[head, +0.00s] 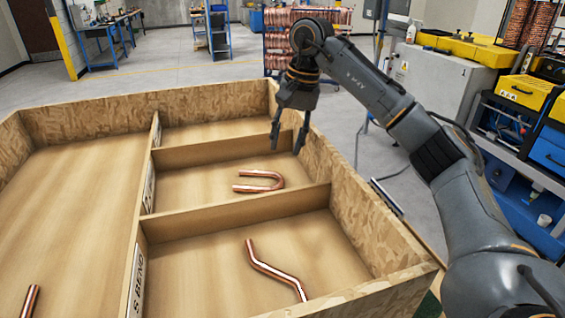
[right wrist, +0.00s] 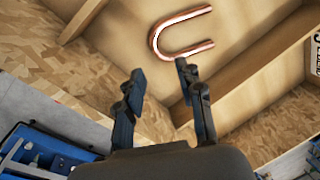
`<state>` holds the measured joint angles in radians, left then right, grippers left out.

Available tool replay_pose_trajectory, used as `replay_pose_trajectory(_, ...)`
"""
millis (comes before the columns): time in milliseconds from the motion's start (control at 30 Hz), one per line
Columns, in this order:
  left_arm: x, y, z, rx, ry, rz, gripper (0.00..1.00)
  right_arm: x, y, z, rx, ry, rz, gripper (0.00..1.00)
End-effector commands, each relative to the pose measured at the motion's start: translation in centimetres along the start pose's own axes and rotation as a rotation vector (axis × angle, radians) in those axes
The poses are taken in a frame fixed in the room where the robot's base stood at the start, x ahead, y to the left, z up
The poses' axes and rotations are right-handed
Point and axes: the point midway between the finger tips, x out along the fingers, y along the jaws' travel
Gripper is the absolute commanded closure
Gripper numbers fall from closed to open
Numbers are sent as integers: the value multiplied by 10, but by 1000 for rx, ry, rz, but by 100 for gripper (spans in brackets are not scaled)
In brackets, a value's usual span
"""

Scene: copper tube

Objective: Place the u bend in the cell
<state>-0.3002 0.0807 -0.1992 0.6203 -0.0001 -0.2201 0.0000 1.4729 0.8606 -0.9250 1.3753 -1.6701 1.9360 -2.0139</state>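The copper u bend (head: 260,182) lies flat in the middle cell (head: 190,190) on the right side of the wooden crate. It also shows in the right wrist view (right wrist: 161,38), beyond the fingertips. My right gripper (head: 287,142) is above the crate near its right wall, fingers spread and pointing down. It is apart from the u bend and empty; the open fingers also show in the right wrist view (right wrist: 160,70). My left gripper is not in view.
An s-shaped copper tube (head: 275,270) lies in the near cell, labelled S BEND (head: 137,283). Another copper tube (head: 31,301) shows partly in the large left compartment. Wooden dividers (head: 240,208) separate the cells. The far cell (head: 210,132) looks empty.

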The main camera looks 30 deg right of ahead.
Motion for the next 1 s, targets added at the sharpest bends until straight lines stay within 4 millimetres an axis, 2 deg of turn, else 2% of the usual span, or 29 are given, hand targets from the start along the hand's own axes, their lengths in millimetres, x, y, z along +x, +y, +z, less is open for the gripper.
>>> replay_pose_trajectory(100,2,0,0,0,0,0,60,-16,0,-1,1,2,-2,63)
replay_pose_trajectory(233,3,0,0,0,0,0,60,-25,0,0,0,0,0,63)
replay_pose_trajectory(767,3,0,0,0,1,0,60,-26,0,0,0,0,0,63)
replay_pose_trajectory(867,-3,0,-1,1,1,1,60,-32,-1,0,0,0,0,63)
replay_pose_trajectory(1000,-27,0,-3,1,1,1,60,-56,-6,0,0,0,0,63)
